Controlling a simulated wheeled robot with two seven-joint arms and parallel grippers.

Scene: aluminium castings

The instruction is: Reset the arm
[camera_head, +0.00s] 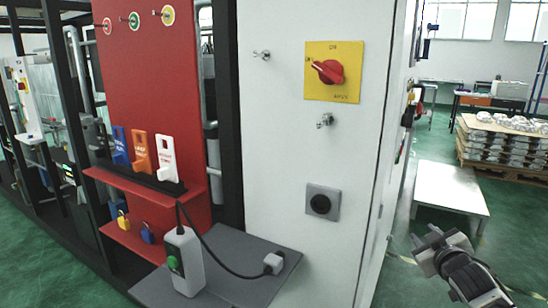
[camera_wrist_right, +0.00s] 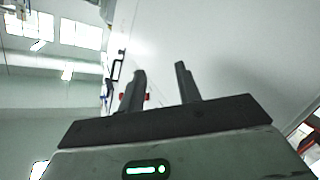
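My right gripper (camera_head: 430,248) is at the lower right of the head view, out in the open to the right of the white cabinet (camera_head: 290,170). In the right wrist view its two dark fingers (camera_wrist_right: 161,82) stand apart with nothing between them. The pale surface behind the fingers in that view fills the upper right. My left gripper is not in the head view.
The cabinet carries a red rotary switch (camera_head: 329,71) on a yellow plate and a grey socket (camera_head: 322,202). A grey shelf (camera_head: 235,285) holds a tester (camera_head: 185,262) with a cabled plug (camera_head: 273,263). A low white table (camera_head: 450,188) and stacked castings (camera_head: 500,145) stand behind my right gripper.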

